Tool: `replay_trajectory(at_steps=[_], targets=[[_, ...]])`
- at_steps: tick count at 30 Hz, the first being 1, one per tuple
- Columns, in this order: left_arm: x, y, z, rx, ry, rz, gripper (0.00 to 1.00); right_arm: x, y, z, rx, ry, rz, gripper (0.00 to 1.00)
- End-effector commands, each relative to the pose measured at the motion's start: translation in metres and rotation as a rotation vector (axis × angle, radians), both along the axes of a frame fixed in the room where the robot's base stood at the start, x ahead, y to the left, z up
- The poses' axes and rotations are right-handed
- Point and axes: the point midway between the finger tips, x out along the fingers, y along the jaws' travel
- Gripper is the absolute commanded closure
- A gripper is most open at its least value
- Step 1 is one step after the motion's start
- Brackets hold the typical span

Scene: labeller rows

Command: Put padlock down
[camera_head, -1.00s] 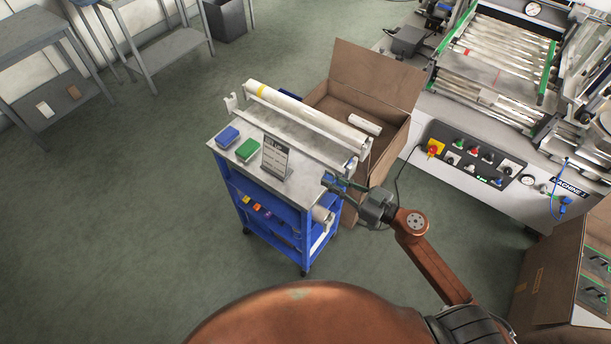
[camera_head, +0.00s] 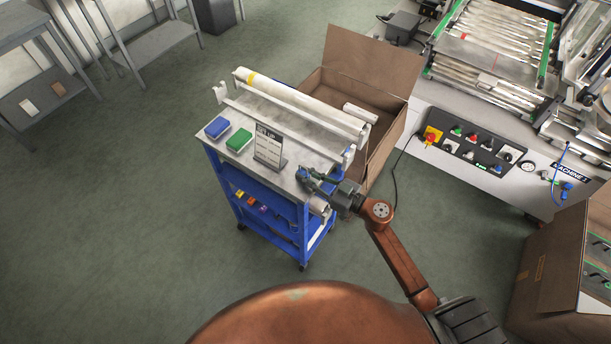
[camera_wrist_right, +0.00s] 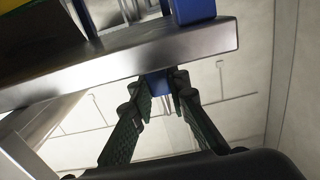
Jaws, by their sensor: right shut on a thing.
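My right gripper (camera_head: 313,181) is at the front right corner of the blue trolley's grey top (camera_head: 298,153). In the right wrist view its two green fingers (camera_wrist_right: 160,95) are closed on a small blue body, the padlock (camera_wrist_right: 157,82). The padlock's far end is partly hidden by the trolley's metal edge (camera_wrist_right: 200,50) in that view. In the head view the padlock is too small to make out clearly at the fingertips. I cannot tell whether it touches the trolley. My left gripper is not in view.
On the trolley top are a blue box (camera_head: 217,127), a green box (camera_head: 239,140), a standing sign (camera_head: 269,147) and a long white roll (camera_head: 290,95) on a rack. An open cardboard box (camera_head: 385,125) stands behind. A machine (camera_head: 480,150) is at the right.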

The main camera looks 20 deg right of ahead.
Motion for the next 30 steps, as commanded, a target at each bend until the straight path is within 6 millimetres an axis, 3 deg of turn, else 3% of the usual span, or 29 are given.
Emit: replay_trajectory(at_steps=[8, 9, 16, 26, 30], targets=[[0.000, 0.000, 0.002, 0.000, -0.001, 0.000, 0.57, 0.000, 0.000, -0.001, -0.001, 0.001, 0.000, 1.00], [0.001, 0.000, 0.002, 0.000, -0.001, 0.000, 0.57, 0.000, 0.000, -0.001, -0.001, 0.000, 0.000, 0.83], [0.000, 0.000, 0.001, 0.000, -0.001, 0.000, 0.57, 0.000, 0.000, -0.001, -0.001, 0.000, 0.000, 0.67], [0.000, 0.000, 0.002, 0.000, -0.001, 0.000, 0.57, 0.000, -0.001, 0.003, -0.002, -0.001, 0.000, 0.67], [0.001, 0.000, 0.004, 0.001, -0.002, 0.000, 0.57, -0.014, -0.012, 0.001, -0.003, 0.004, -0.002, 0.67]])
